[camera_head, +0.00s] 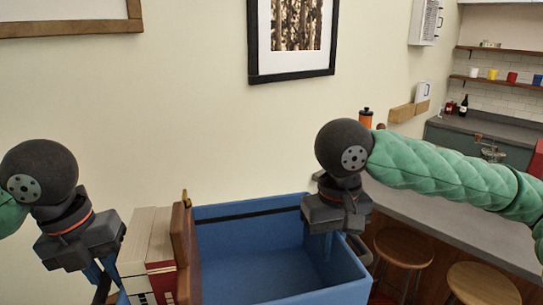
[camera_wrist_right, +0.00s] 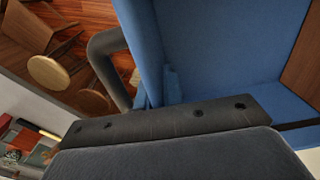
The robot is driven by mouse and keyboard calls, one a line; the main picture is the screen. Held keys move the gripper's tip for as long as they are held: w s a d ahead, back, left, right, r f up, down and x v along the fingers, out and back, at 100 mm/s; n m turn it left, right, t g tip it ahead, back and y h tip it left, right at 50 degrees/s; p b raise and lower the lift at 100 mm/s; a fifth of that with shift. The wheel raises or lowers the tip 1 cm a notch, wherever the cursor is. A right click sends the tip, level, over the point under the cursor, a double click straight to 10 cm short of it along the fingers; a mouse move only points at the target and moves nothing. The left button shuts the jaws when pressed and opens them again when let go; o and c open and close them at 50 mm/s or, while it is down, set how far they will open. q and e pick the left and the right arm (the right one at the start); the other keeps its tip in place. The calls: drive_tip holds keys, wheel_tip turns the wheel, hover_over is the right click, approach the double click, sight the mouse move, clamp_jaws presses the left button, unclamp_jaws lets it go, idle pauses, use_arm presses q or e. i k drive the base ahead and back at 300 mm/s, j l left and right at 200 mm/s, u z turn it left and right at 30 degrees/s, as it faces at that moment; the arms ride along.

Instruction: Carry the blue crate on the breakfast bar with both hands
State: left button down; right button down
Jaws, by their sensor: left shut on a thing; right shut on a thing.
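The blue crate (camera_head: 240,222) fills the lower middle of the head view, held up and roughly level. Books (camera_head: 150,255) and a brown wooden board (camera_head: 182,245) stand in its left part; its right part looks empty. My left gripper (camera_head: 100,272) is shut at the crate's left end; its fingertips are partly cut off below. My right gripper (camera_head: 338,232) is shut at the right end. In the right wrist view the blue crate (camera_wrist_right: 215,40) and its dark curved handle (camera_wrist_right: 108,65) lie beside my gripper; the exact grip is hidden. The breakfast bar (camera_head: 455,232) is at the right.
Wooden stools (camera_head: 403,247) stand before the bar, close to the crate's right side. An orange canister (camera_head: 366,119) stands behind my right arm. A framed picture (camera_head: 291,38) hangs on the wall behind. A kitchen counter with bottles (camera_head: 463,106) is farther right.

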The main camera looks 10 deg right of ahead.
sight(481, 222)
drive_tip(key=i+l+z, duration=0.35)
drive_tip(key=l, duration=0.25)
drive_tip(key=i+l+z, duration=0.35)
drive_tip(key=l, duration=0.15)
drive_tip(key=i+l+z, duration=0.3)
drive_tip(key=i+z, duration=0.35)
drive_tip(key=i, duration=0.2)
drive_tip(key=i+j+z, duration=0.15)
drive_tip(key=i+z, duration=0.25)
drive_tip(key=i+j+z, duration=0.35)
drive_tip(key=i, duration=0.25)
